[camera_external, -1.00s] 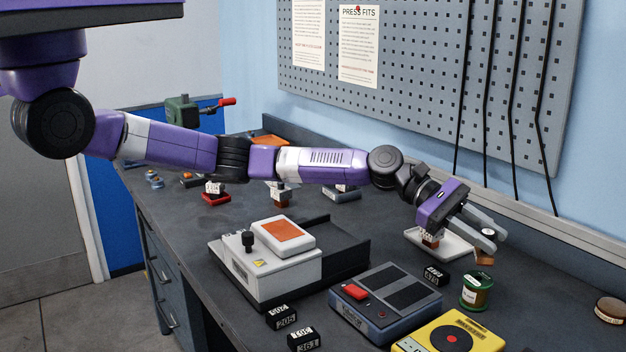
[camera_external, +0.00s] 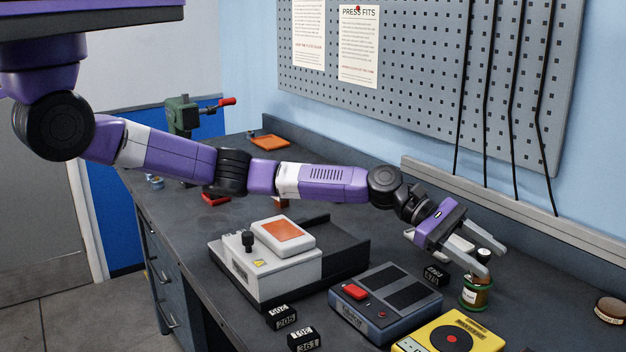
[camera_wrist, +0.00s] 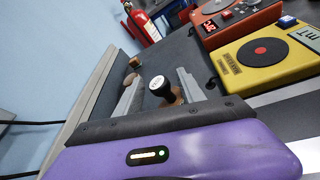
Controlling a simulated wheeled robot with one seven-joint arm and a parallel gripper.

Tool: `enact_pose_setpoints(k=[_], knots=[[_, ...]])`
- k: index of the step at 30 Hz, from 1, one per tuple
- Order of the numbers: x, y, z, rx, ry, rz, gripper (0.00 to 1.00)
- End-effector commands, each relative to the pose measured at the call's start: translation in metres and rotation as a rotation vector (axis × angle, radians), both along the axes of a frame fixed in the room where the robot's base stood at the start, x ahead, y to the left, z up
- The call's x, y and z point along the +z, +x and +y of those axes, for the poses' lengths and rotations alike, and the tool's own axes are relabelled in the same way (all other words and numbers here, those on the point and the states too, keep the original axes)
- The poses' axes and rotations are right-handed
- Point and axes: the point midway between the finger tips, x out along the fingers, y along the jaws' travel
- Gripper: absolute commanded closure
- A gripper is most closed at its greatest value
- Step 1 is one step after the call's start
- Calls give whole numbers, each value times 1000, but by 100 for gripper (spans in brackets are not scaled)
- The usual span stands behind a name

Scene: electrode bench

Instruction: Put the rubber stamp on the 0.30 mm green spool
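The rubber stamp, with a black round handle (camera_wrist: 158,84) and brown base, shows between my fingers in the wrist view. The stamp appears to sit on the spool's top, but the contact is partly hidden.
A blue-grey device (camera_external: 385,303) and a yellow device (camera_external: 453,338) stand left and in front of the spool. A black number block (camera_external: 436,275) is close to its left. A brown-rimmed round item (camera_external: 610,309) lies at right. Bench between it and the spool is clear.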

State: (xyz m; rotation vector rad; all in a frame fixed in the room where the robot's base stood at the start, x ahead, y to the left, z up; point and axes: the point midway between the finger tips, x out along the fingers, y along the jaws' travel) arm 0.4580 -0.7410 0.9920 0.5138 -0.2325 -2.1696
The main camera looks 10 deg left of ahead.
Motion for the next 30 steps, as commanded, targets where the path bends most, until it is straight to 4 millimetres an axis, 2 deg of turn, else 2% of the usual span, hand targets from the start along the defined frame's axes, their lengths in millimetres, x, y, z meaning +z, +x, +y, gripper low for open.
enact_pose_setpoints(k=[9,14,24,30], knots=[[6,1,1,1,0,0,53],[11,17,22,3,-2,-1,53],[29,52,76,2,-1,-1,53],[35,63,92,1,-1,-1,53]])
